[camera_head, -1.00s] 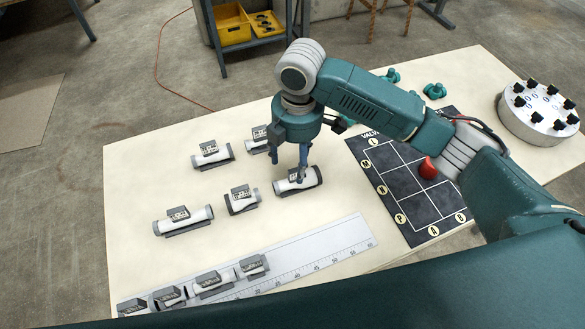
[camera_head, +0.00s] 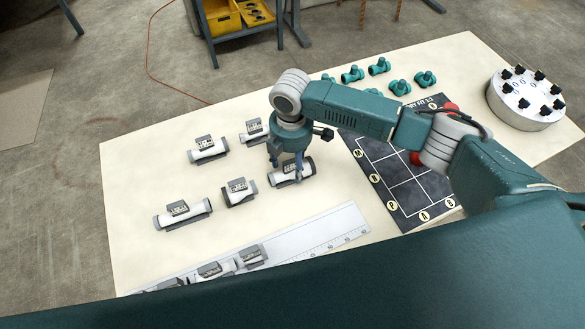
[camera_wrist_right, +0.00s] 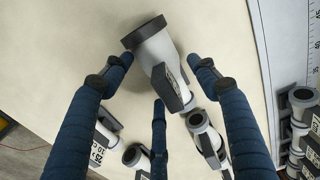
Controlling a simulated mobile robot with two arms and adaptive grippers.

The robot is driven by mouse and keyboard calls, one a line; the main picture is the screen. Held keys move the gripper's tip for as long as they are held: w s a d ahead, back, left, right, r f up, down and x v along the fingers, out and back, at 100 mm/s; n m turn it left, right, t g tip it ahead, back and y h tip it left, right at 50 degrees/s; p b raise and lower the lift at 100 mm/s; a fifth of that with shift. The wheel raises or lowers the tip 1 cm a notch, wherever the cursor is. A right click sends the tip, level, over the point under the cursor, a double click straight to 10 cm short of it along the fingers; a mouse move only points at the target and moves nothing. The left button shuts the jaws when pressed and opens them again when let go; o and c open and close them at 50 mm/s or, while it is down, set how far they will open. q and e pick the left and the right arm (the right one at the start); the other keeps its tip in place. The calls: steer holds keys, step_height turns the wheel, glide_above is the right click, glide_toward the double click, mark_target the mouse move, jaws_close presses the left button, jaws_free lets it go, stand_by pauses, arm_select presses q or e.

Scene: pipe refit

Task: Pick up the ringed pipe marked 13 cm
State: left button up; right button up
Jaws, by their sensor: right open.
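My right gripper (camera_head: 288,178) points down over a white pipe (camera_head: 282,181) with dark end bands and a grey label block. In the right wrist view the gripper (camera_wrist_right: 160,64) is open, its fingers spread around the same pipe (camera_wrist_right: 154,49); no grip shows. The pipe's label is edge-on there, so its marking cannot be read. Other labelled pipes lie on the table: one at far left (camera_head: 208,151), one behind the hand (camera_head: 252,137), one at near left (camera_head: 183,217) and one just left of the gripper (camera_head: 238,197). Their numbers are too small to read. My left gripper is out of view.
A ruler board (camera_head: 335,228) along the near edge bears several pipes, partly hidden by my body. A dark grid board (camera_head: 395,185) lies right, under my arm. Teal valves (camera_head: 379,66) and a round drum with black knobs (camera_head: 527,100) stand farther back.

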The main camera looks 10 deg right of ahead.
steer(key=shift+f, duration=0.25)
steer(key=c, duration=1.3)
steer(key=shift+r, duration=0.15)
steer(key=shift+c, duration=0.2)
